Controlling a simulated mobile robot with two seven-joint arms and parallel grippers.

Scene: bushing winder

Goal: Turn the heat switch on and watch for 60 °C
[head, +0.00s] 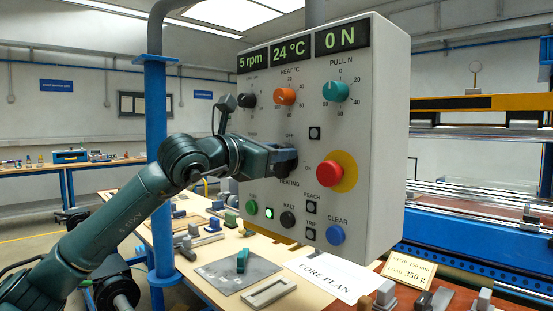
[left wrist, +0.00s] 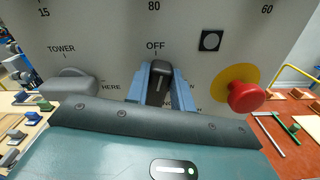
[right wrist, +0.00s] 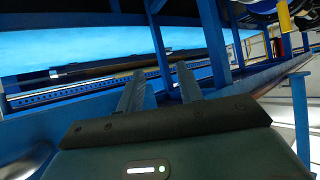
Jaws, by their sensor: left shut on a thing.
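The heat switch is a dark knob (left wrist: 159,84) under the word OFF in the left wrist view, its top end towards OFF. My left gripper (left wrist: 160,92) is shut on it, a blue finger on each side. The temperature display (head: 289,51) reads 24 °C. The orange HEAT °C knob (head: 285,96) sits above the gripper. My right gripper (right wrist: 160,90) is open and empty in the right wrist view, its fingers apart.
A red stop button (head: 329,174) on a yellow disc is close right of my left gripper. A grey tower knob (left wrist: 70,84) is left of it. The table (head: 205,281) below holds a sheet marked CORE PLAN (head: 334,276) and several small blocks.

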